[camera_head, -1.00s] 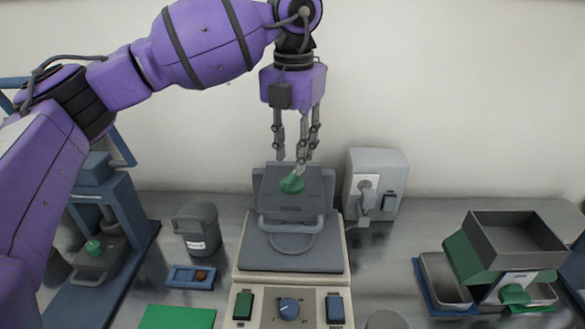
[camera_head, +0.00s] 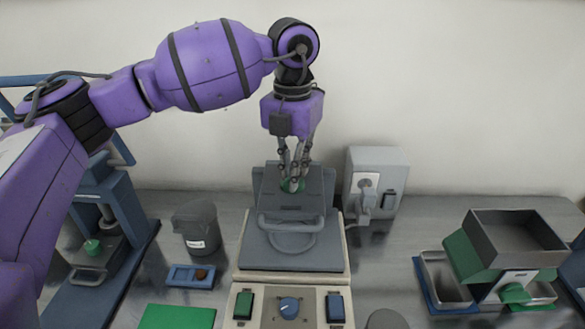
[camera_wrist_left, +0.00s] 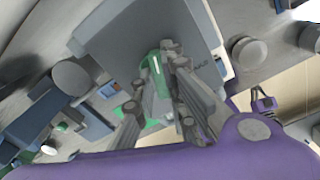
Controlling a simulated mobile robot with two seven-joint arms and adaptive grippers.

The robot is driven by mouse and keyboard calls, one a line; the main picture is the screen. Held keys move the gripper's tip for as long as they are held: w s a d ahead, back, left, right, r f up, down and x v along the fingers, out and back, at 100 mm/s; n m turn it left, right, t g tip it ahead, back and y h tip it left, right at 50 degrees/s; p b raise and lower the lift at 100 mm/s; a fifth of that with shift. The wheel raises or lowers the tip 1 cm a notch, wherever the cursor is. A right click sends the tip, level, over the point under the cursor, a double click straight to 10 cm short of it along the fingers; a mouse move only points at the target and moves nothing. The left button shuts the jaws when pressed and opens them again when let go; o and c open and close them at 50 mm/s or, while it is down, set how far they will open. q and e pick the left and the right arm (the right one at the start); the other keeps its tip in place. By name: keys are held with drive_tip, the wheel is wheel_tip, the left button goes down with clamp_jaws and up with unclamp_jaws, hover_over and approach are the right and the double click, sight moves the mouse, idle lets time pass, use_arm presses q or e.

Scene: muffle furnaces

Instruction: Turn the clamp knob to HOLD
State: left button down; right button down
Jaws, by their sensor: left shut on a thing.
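The green clamp knob (camera_head: 291,185) is on the raised grey lid (camera_head: 265,205) of the machine in the middle of the head view. My left gripper (camera_head: 292,181) points down over the lid, and its fingers are closed on the knob. In the left wrist view the green knob (camera_wrist_left: 157,75) shows between the fingers (camera_wrist_left: 160,95). Lettering beside it on the lid seems to read HOLD. Part of the knob is hidden by the fingers. The knob's exact setting cannot be told. My right gripper is not in view.
The machine's front panel has a blue dial (camera_head: 288,307) and a green switch (camera_head: 243,305). A grey wall box (camera_head: 376,170) stands close right of the lid. A grey bin (camera_head: 196,228) and a blue press (camera_head: 125,215) stand left. A hopper (camera_head: 515,240) stands right.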

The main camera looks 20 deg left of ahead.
use_arm(q)
drive_tip(key=shift+m+p, duration=0.4)
drive_tip(key=shift+m, duration=1.2)
drive_tip(key=m, duration=0.2)
drive_tip(key=shift+m, duration=0.3)
drive_tip(key=m, duration=0.3)
drive_tip(key=shift+m, duration=0.4)
drive_tip(key=m, duration=0.3)
drive_tip(key=shift+m, duration=0.3)
drive_tip(key=m, duration=0.4)
drive_tip(key=shift+s+m, duration=0.1)
drive_tip(key=shift+m, duration=0.6)
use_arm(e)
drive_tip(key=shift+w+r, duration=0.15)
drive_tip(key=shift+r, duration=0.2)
